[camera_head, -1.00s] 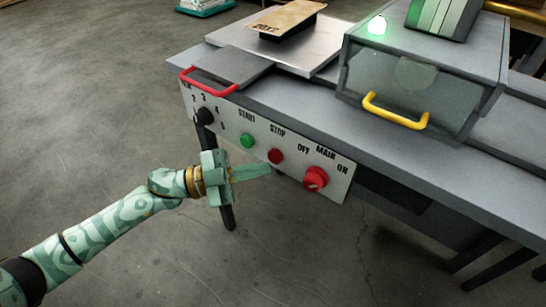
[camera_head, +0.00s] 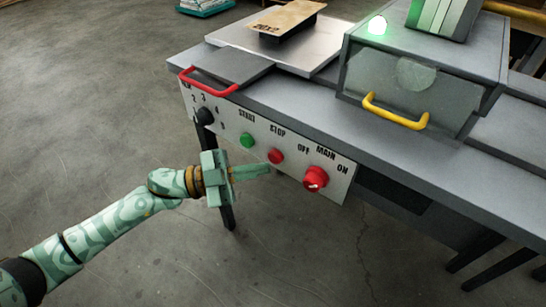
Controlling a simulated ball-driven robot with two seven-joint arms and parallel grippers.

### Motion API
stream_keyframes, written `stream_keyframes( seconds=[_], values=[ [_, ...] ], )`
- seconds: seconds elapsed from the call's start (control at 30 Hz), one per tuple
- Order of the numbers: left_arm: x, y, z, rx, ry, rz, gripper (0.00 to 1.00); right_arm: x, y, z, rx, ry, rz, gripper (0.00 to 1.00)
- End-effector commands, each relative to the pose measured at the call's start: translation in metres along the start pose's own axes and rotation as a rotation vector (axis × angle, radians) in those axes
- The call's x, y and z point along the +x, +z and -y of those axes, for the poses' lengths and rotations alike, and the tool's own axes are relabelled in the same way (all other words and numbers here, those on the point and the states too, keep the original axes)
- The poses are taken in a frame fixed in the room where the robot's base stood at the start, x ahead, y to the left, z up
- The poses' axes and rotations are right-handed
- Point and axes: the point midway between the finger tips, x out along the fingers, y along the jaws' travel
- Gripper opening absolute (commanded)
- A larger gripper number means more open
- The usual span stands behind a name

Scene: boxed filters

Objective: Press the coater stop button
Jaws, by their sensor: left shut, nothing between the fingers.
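The coater's control panel (camera_head: 290,172) is a pale plate on the front of a grey bench. It carries a red stop button (camera_head: 276,157) under the label STOP, a green start button (camera_head: 247,140) to its left, and a larger red main switch (camera_head: 315,179) to its right. My left gripper (camera_head: 268,169) is shut and empty. In the picture its fingertips lie just below and left of the stop button. I cannot tell whether they touch it. My right gripper is not in view.
A black dial (camera_head: 204,117) sits at the panel's left end. A red handle (camera_head: 208,88) and a yellow handle (camera_head: 396,112) stick out above the panel. A green lamp (camera_head: 377,25) glows on the grey housing. The floor at left is clear.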

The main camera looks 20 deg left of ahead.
Motion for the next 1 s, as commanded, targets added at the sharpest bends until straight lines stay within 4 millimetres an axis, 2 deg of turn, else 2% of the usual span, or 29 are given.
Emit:
stream_keyframes(
  seconds=[1.0],
  values=[
    [0.0061, 0.0038, 0.0045, 0.0, 0.0, 0.0, 0.0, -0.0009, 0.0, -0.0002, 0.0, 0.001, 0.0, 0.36]
  ],
)
